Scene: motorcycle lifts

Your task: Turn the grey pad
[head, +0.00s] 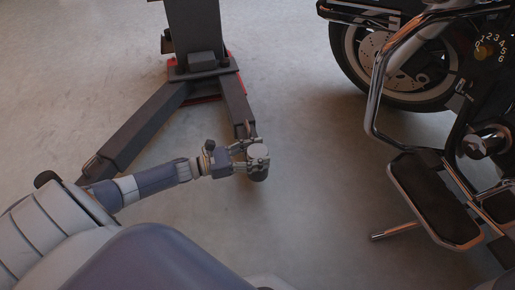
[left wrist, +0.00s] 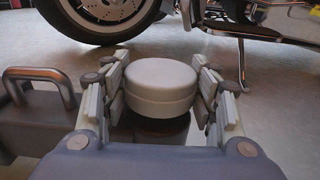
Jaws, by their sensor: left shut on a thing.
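The grey pad (left wrist: 162,84) is a round, pale grey disc in the left wrist view, on top of a darker round base at the end of a lift arm. In the head view the pad (head: 258,152) shows at the end of my left arm. My left gripper (left wrist: 162,88) has a finger on each side of the pad and is shut on it. In the head view the left gripper (head: 254,160) sits at the tip of the dark lift arm. My right gripper is not in view.
A dark lift post (head: 196,30) with two splayed arms stands behind my arm. A motorcycle with a front wheel (head: 398,60), chrome bar (head: 380,100) and footboard (head: 435,195) stands at the right. The floor between the pad and the motorcycle is clear.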

